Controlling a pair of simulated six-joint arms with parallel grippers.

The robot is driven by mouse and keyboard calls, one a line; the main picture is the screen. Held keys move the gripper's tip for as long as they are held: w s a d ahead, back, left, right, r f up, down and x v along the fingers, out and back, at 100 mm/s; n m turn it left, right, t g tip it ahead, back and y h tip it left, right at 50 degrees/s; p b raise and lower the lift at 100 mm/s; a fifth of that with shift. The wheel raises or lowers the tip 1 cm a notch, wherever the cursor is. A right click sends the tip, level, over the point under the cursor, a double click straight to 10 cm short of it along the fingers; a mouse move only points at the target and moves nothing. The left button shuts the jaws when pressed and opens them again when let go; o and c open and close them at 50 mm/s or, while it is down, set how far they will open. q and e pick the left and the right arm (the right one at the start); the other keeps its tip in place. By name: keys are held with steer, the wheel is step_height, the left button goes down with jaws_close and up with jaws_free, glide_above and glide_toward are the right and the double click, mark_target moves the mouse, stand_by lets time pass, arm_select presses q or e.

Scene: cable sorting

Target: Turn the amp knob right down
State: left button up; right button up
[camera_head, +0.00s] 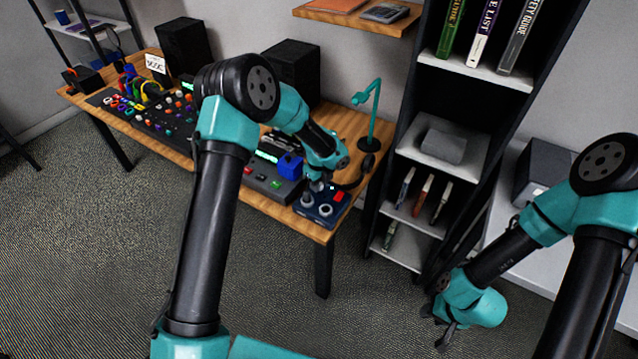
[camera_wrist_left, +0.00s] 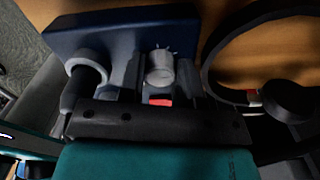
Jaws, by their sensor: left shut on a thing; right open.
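The amp is a dark blue box (camera_head: 322,214) at the near right corner of the wooden desk, with a red button (camera_head: 338,196) on top. In the left wrist view the amp (camera_wrist_left: 75,36) has a grey knob (camera_wrist_left: 160,66) with white tick marks beside it. My left gripper (camera_head: 318,187) reaches down over the amp; in its wrist view, its fingers (camera_wrist_left: 158,78) stand on either side of this knob and are shut on it. A pale ring with a dark cylinder (camera_wrist_left: 88,65) is left of them. My right gripper (camera_head: 446,326) is open and empty, over the floor.
Black headphones (camera_wrist_left: 288,100) lie close beside the amp. A teal lamp (camera_head: 372,115) stands behind it. A mixer with a blue block (camera_head: 290,164) is just left. A dark shelf unit with books (camera_head: 439,146) stands right of the desk.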

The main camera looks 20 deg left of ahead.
arm_select(q)
steer(key=shift+c, duration=0.8)
steer(key=shift+n, duration=0.5)
steer(key=n, duration=0.2)
steer(key=shift+n, duration=0.4)
steer(key=n, duration=0.9)
steer(key=shift+n, duration=1.8)
steer(key=o, duration=0.9)
